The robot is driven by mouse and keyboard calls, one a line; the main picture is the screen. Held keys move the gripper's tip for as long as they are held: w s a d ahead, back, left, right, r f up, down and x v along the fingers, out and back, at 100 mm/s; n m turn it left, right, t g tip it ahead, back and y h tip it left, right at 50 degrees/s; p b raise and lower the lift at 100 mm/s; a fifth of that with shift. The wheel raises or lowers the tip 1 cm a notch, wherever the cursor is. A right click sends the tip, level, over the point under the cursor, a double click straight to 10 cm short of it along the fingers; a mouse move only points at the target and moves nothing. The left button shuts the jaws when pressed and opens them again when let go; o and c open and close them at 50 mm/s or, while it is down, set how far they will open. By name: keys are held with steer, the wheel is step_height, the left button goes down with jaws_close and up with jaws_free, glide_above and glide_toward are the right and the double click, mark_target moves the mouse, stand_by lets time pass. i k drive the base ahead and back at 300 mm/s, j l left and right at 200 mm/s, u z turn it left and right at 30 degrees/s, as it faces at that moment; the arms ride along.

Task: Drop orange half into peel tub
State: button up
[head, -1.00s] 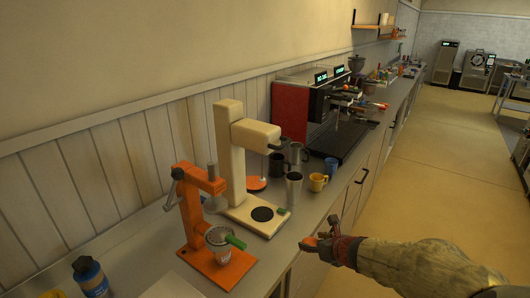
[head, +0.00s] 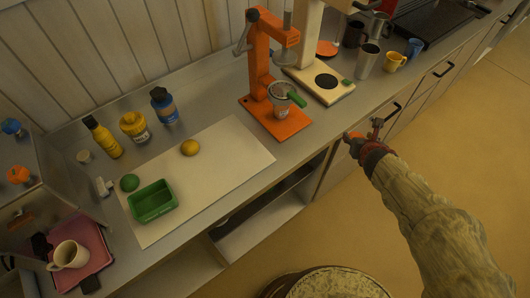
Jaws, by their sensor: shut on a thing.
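My gripper (head: 362,140) is at the right of the head view, past the counter's front edge, in front of the cream machine. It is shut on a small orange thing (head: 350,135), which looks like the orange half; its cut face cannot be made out. A green rectangular tub (head: 156,213), likely the peel tub, stands on a pale board (head: 235,158) at the left. It is open on top and looks empty. My gripper is far to the right of it.
An orange press (head: 264,70) with a green-handled strainer over a cup stands between my gripper and the tub. A yellow fruit (head: 190,147) and a green fruit (head: 129,182) lie near the tub. Bottles (head: 163,105) stand behind. The board's right part is clear.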

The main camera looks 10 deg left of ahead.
mark_target(159, 202)
steer(key=u, duration=0.4)
steer(key=j+u, duration=0.1)
steer(key=u, duration=0.75)
steer(key=j+u, duration=0.1)
steer(key=u, duration=0.35)
